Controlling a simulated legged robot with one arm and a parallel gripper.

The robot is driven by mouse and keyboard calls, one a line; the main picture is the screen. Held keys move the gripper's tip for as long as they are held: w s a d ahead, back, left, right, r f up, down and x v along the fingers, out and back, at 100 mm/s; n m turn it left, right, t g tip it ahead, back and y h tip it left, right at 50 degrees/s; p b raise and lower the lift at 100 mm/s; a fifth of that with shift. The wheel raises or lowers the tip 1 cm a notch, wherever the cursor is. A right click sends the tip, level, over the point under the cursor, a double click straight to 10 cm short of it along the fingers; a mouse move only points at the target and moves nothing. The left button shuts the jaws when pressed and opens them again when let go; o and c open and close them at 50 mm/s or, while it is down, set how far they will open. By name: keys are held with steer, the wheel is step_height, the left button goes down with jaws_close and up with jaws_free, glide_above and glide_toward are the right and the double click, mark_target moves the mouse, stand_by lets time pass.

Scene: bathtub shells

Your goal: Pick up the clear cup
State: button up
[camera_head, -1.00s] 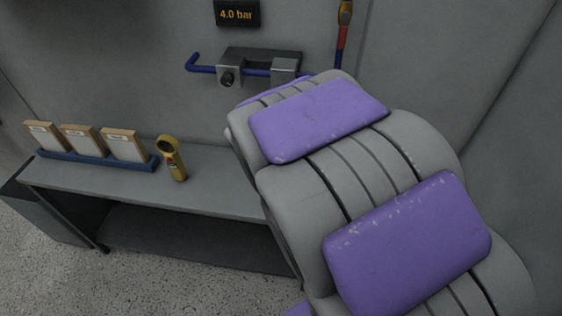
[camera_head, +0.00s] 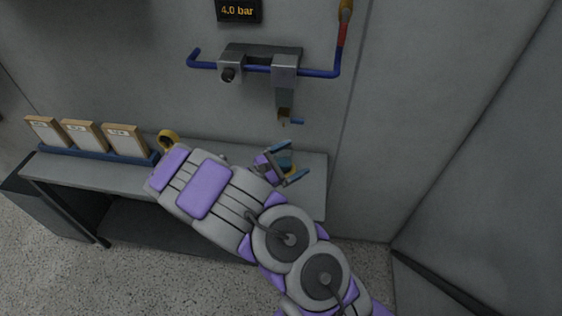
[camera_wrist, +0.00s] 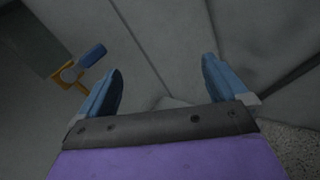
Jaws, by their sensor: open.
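My gripper (camera_head: 294,161) is at the back right end of the grey bench in the head view, below the wall tap. Its two blue fingers are spread apart. They also show apart in the wrist view (camera_wrist: 163,85), with nothing between them but grey surfaces. I cannot make out a clear cup in either view. A small teal and yellow patch (camera_head: 289,168) shows between the fingers in the head view, and I cannot tell what it is.
The bench (camera_head: 313,165) holds a yellow device (camera_head: 168,138) and a blue rack (camera_head: 100,155) of boxes. A pressure display (camera_head: 238,11) is above.

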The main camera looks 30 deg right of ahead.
steer(key=w+a+f+n+t+y, duration=0.1)
steer(key=w+a+f+n+t, duration=0.45)
steer(key=f, duration=0.35)
steer(key=n+t+y, duration=0.2)
steer(key=n, duration=0.1)
glide_toward(276, 159)
steer(key=v, duration=0.3)
steer(key=shift+s, duration=0.25)
steer(key=shift+w+d+f+n+t, duration=0.1)
steer(key=shift+w+d+n+t, duration=0.15)
steer(key=shift+t, duration=0.1)
steer(key=b+x, duration=0.2)
steer(key=x, duration=0.8)
steer(key=shift+d+f, duration=0.2)
steer(key=shift+d, duration=0.25)
steer(key=shift+w+d+r, duration=0.1)
steer(key=shift+w+d, duration=0.15)
steer(key=shift+w, duration=0.05)
steer(key=shift+s+b+x, duration=0.25)
steer(key=shift+b+x, duration=0.6)
steer(key=shift+x, duration=1.8)
steer(key=c, duration=0.9)
